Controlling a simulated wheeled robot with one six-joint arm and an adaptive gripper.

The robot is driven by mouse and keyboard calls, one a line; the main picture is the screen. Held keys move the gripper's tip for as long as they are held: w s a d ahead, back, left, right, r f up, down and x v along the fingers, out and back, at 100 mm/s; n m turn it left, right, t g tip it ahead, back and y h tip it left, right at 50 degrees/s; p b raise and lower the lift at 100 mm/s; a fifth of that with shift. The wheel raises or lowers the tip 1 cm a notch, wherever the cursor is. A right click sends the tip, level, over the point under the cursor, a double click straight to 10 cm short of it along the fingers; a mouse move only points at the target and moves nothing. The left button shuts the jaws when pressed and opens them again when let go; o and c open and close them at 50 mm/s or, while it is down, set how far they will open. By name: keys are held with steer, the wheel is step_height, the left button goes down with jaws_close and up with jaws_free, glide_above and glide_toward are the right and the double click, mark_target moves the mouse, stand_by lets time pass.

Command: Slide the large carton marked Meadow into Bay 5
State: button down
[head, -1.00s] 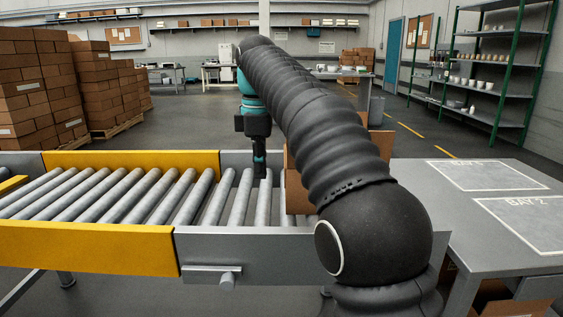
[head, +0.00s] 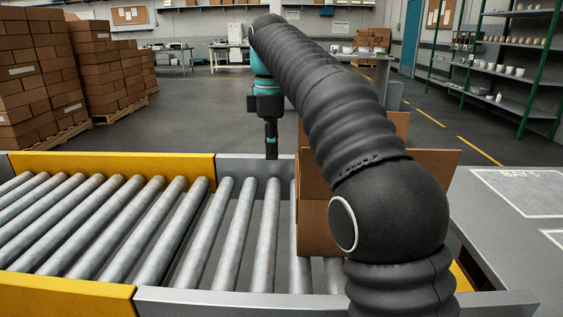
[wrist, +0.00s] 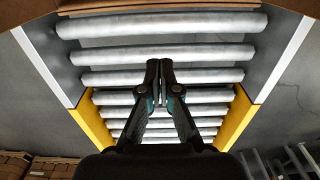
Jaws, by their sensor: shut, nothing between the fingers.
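A large brown carton (head: 318,228) stands on the rollers at the right end of the conveyor, mostly hidden behind my arm. Flaps or panels stick out at its upper right. No Meadow marking is visible on it. A brown cardboard edge (wrist: 190,5) crosses the top of the wrist view. My gripper (head: 271,152) points down over the conveyor's far side, left of the carton and apart from it. In the wrist view my gripper (wrist: 160,66) has its fingers together, empty, above the rollers. A bay outline (head: 525,190) lies on the grey table at right; its number is unclear.
The roller conveyor (head: 100,225) has yellow and grey side rails (head: 120,173); its rollers left of the carton are bare. Stacked boxes (head: 40,80) stand at the back left. A green-posted shelf (head: 500,80) stands at the back right.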

steer(key=d+f+b, duration=0.3)
steer(key=d+f, duration=0.1)
steer(key=f, duration=0.5)
steer(key=shift+s, duration=0.1)
stand_by(0.3)
